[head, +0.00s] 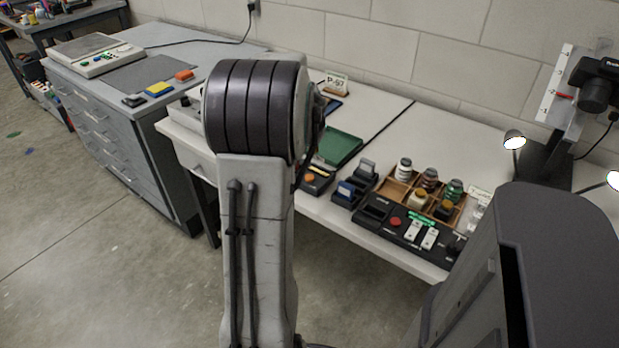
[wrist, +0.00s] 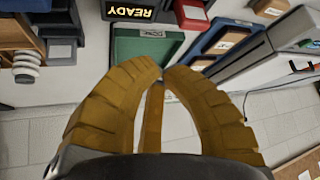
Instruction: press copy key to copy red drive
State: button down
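No copy key can be made out by its label in either view. In the head view, a black device (head: 372,213) with a red round button, white keys and a green lit strip sits at the desk's front edge. A pale device (head: 97,55) with green and blue buttons stands on the grey cabinet.
A green tray (wrist: 147,50) lies beyond my fingertips, with a blue tray (wrist: 222,40) to its right. In the head view, a wooden tray (head: 408,190) of jars sits behind the black device. A lamp (head: 514,139) and a camera stand are at the right.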

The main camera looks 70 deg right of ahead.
jog(key=b, duration=0.4)
send_over(309, 171)
jog(key=a, duration=0.2)
jog(key=f, duration=0.6)
jog(key=shift+s+a, duration=0.1)
jog(key=shift+s, duration=0.2)
jog(key=shift+f+b, duration=0.6)
jog(key=shift+b, duration=0.05)
jog(key=shift+f, duration=0.15)
jog(key=shift+f+b, duration=0.25)
jog(key=shift+b, duration=0.2)
jog(key=shift+f+b, duration=0.45)
jog(key=shift+f, duration=0.05)
dwell(0.7)
jog(key=shift+r, duration=0.15)
jog(key=shift+r+p, duration=0.65)
jog(key=shift+r, duration=0.1)
jog(key=shift+r, duration=0.1)
jog(key=shift+r+p, duration=1.85)
jog(key=shift+r, duration=0.55)
